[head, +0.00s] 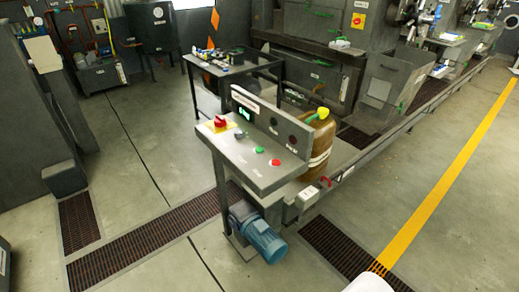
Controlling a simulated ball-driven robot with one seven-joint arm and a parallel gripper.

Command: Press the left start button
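A grey control console (235,150) stands near the middle on legs, with a sloped top and an upright back panel. A green button (259,149) sits on its top, with a red button (275,162) to the right of it. A red rotary switch on a yellow plate (219,122) is at the left end. The labels are too small to read. A white rounded part at the bottom edge looks like my arm. My gripper is not visible.
A blue motor (264,241) sticks out below the console. A brown cylinder (318,150) stands behind its right end. A table (270,62) with small items is behind. Open floor lies to the left, and a yellow line (445,185) runs along the right.

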